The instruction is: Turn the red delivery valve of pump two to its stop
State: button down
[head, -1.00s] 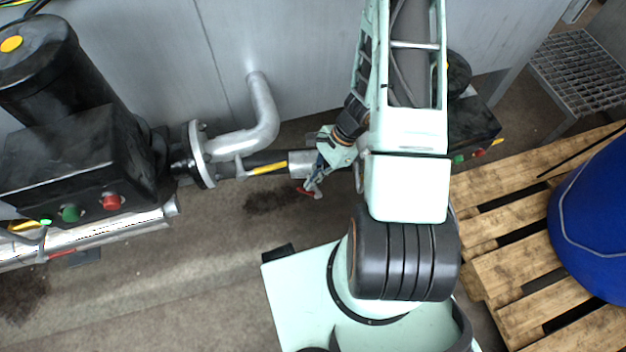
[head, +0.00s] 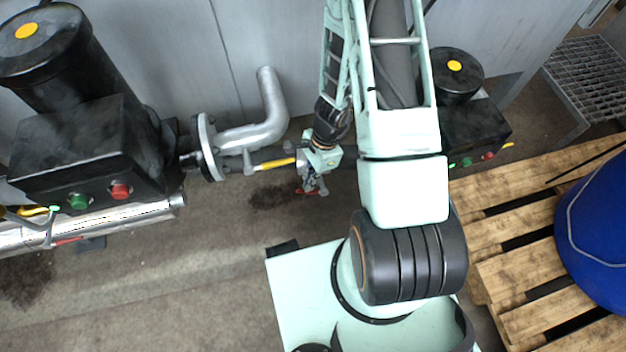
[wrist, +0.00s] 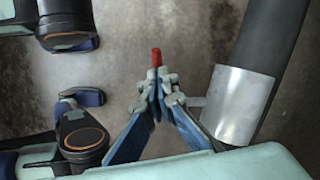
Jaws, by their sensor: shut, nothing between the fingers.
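The red valve handle (head: 307,191) shows in the head view just below the pipe, close by my gripper's fingertips. My gripper (head: 313,184) hangs over the pipe there and hides part of the valve. In the wrist view, my gripper's fingers (wrist: 160,80) meet at their tips with nothing held. The red end of the handle (wrist: 156,57) sticks out just past the fingertips; whether they touch it I cannot tell. A bright metal sleeve (wrist: 237,104) on the dark pipe (wrist: 268,40) lies right of the fingers.
A large black pump (head: 90,150) with green and red buttons stands left; a smaller black pump (head: 470,125) is partly behind my arm. A bent grey pipe (head: 270,110) rises at the wall. A wooden pallet (head: 500,225) with a blue drum (head: 600,215) is right. Floor below is open.

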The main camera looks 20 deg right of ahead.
aim_at(298, 190)
jog(key=shift+s+a+f+b, duration=0.1)
jog(key=shift+a+f+b, duration=0.9)
jog(key=shift+a, duration=0.2)
jog(key=shift+a+f+b, duration=0.6)
jog(key=shift+f+b, duration=0.05)
jog(key=shift+f, duration=0.15)
